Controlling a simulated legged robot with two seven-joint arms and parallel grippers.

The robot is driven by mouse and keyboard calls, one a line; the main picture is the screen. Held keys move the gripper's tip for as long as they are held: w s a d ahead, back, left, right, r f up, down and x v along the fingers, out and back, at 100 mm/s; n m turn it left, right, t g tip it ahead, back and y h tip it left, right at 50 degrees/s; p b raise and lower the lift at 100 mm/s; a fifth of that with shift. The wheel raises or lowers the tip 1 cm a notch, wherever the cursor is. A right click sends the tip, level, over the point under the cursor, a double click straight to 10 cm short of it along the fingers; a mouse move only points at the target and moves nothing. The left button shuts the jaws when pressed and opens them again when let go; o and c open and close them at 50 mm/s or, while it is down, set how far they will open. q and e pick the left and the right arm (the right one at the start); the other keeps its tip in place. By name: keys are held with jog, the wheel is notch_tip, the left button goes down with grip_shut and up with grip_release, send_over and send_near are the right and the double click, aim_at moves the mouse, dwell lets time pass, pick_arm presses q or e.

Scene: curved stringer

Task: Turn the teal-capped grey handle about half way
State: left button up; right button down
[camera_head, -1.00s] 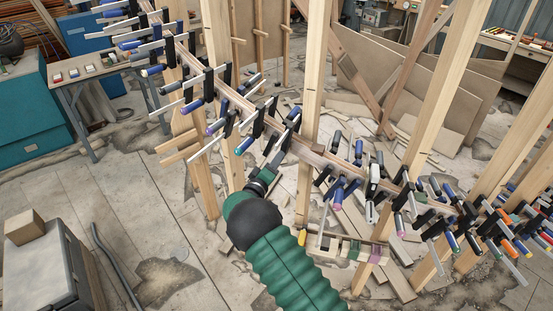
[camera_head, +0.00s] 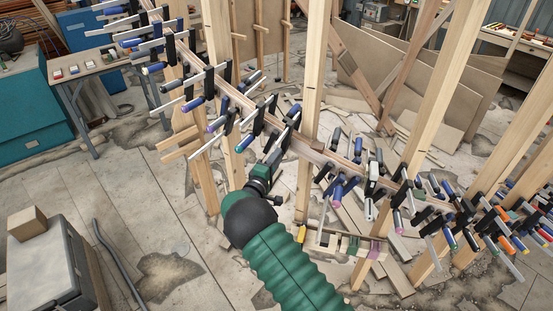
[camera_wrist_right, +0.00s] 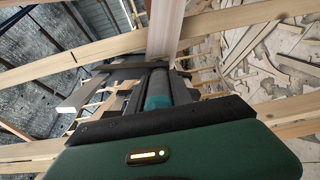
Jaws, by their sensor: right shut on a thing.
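The teal-capped grey handle (camera_wrist_right: 158,92) shows in the right wrist view, just ahead of the dark palm of my right gripper (camera_wrist_right: 154,76). Its teal end faces the camera, and dark finger parts lie on either side. My right gripper is shut on this handle. In the head view my right gripper (camera_head: 270,168) reaches up to the clamps on the curved wooden stringer (camera_head: 312,154). It hides most of the handle there. My left gripper is out of view.
Many bar clamps with blue, purple, green and orange handles crowd the stringer on both sides of my right gripper. Upright wooden posts (camera_head: 310,75) stand close by. A grey cabinet (camera_head: 50,262) stands at lower left. Scrap wood litters the floor behind.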

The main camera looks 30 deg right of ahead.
jog(key=shift+w+r, duration=0.1)
jog(key=c, duration=1.5)
grip_release()
jog(key=o, duration=0.4)
jog(key=shift+w+f, duration=0.2)
jog(key=shift+c, duration=0.2)
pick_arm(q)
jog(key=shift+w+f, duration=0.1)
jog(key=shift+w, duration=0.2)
pick_arm(e)
jog(key=shift+s, duration=0.1)
jog(key=shift+s+a, duration=0.2)
jog(key=shift+a, duration=0.1)
pick_arm(q)
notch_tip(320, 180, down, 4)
jog(key=b, duration=0.4)
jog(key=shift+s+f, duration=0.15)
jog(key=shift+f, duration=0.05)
pick_arm(e)
jog(key=v, duration=1.6)
jog(key=shift+a, duration=0.15)
jog(key=shift+w+f, duration=0.15)
jog(key=shift+w, duration=0.05)
